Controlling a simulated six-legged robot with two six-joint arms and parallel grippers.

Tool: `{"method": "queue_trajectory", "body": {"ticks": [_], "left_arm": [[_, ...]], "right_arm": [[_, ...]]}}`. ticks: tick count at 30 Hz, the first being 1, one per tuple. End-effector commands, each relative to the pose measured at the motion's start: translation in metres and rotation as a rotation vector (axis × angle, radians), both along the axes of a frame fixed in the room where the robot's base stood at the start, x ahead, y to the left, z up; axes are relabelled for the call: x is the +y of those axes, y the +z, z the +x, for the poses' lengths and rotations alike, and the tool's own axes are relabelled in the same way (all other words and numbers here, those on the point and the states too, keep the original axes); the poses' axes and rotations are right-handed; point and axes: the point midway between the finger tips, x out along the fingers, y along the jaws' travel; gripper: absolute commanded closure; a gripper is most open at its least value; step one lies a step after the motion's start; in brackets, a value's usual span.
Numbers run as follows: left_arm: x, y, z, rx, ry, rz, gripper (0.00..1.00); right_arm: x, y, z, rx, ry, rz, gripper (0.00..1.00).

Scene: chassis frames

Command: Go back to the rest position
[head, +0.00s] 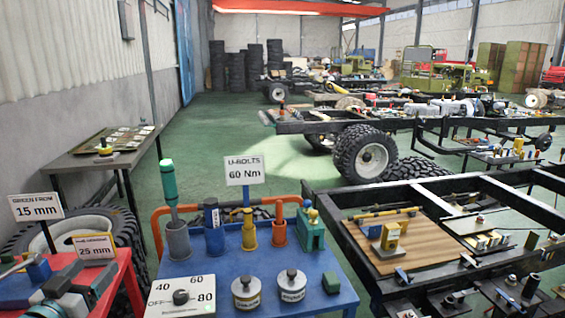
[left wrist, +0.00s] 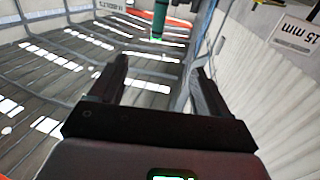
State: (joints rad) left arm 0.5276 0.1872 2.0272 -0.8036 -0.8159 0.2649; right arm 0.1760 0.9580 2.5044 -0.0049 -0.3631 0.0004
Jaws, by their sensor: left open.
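My left gripper (head: 92,272) is at the lower left of the head view, over the red table and in front of the 25 mm sign. In the left wrist view its two dark fingers (left wrist: 160,66) stand apart with nothing between them. That view is upside down and looks past the fingers to the roof. The green-topped tool (left wrist: 158,22) shows beyond the fingertips, apart from them. My right gripper is in neither view.
A blue table (head: 230,270) holds the green-topped tool (head: 169,180), cups, a dial box (head: 181,298) and two canisters. Signs for 15 mm (head: 36,206), 25 mm (head: 94,247) and 60 Nm (head: 244,170) stand up. A black chassis frame (head: 350,265) lies right. Green floor (head: 215,140) is clear behind.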

Motion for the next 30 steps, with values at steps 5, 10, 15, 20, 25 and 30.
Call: {"method": "queue_trajectory", "body": {"ticks": [5,10,15,20,25,30], "left_arm": [[-0.035,-0.024,0.019,0.043,-0.076,-0.036,0.23],[-0.071,-0.063,0.029,0.115,-0.138,-0.092,0.23],[-0.113,-0.116,0.030,0.231,-0.185,-0.177,0.23],[-0.168,-0.192,0.011,0.431,-0.220,-0.279,0.23],[-0.238,-0.294,-0.056,0.778,-0.230,-0.374,0.23],[-0.283,-0.369,-0.158,1.156,-0.197,-0.408,0.23]], "right_arm": [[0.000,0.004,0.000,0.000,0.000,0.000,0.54],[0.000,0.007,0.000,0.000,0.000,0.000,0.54],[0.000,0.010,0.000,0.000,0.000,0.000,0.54],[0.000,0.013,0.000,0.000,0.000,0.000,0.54],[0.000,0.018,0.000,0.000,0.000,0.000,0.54],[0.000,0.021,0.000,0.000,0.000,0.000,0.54]]}}
